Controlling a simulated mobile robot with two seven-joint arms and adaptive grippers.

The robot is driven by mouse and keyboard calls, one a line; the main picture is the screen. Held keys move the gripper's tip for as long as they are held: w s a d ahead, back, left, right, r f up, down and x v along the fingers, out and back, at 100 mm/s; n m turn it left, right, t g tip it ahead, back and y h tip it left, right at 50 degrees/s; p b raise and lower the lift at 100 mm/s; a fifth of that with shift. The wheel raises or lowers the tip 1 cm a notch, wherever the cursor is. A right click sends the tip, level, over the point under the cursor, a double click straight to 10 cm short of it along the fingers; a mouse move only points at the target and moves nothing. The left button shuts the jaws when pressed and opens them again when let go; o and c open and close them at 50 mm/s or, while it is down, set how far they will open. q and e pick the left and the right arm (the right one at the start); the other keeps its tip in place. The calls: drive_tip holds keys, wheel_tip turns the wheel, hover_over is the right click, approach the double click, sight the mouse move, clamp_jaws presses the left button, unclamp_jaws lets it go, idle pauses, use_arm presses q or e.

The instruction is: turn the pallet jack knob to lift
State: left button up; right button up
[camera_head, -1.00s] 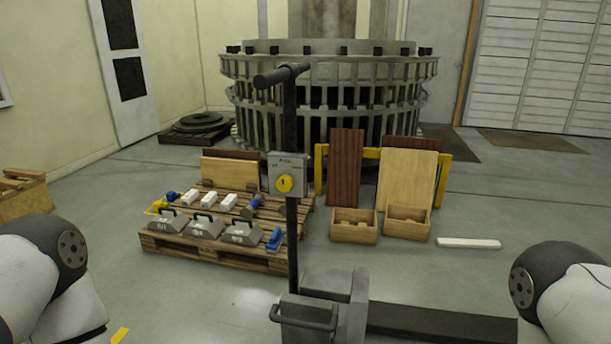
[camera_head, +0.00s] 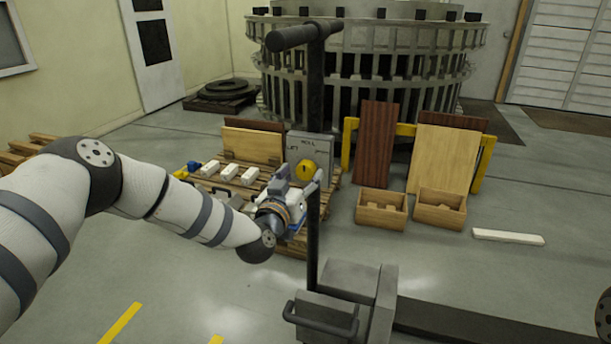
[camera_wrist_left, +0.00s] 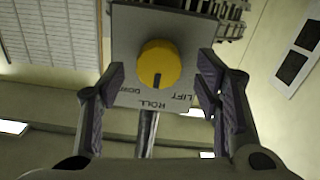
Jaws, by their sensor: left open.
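The yellow round knob (camera_head: 306,168) sits on a grey panel (camera_head: 310,146) on the pallet jack's dark upright post (camera_head: 315,100). In the left wrist view the knob (camera_wrist_left: 159,64) shows straight ahead, its dark mark pointing at ROLL. LIFT is lettered at lower right of the knob and DOWN at lower left, upside down. My left gripper (camera_head: 304,181) is open just in front of the panel. In the wrist view its fingers (camera_wrist_left: 160,80) stand on either side of the knob, with gaps. Contact cannot be seen. My right gripper is out of view.
The jack's T-handle (camera_head: 305,35) is above the panel, and its grey base (camera_head: 345,300) is below. A pallet with blocks and tools (camera_head: 230,172) lies behind my left arm. Two wooden boxes (camera_head: 381,210) (camera_head: 440,208) stand on the right. The floor around is mostly clear.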

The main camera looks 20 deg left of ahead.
use_arm(q)
drive_tip(key=shift+w, duration=0.75)
drive_tip(key=shift+w+r, duration=0.1)
drive_tip(key=c, duration=1.2)
drive_tip(key=shift+o, duration=0.2)
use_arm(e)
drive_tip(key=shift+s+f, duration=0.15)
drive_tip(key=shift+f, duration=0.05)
use_arm(q)
drive_tip(key=shift+n, duration=0.3)
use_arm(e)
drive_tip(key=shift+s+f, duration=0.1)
use_arm(q)
drive_tip(key=n, duration=0.3)
drive_tip(key=n+b, duration=0.1)
drive_tip(key=shift+f+n, duration=0.25)
drive_tip(key=shift+n, duration=0.05)
drive_tip(key=shift+n+b, duration=0.5)
drive_tip(key=shift+n, duration=1.8)
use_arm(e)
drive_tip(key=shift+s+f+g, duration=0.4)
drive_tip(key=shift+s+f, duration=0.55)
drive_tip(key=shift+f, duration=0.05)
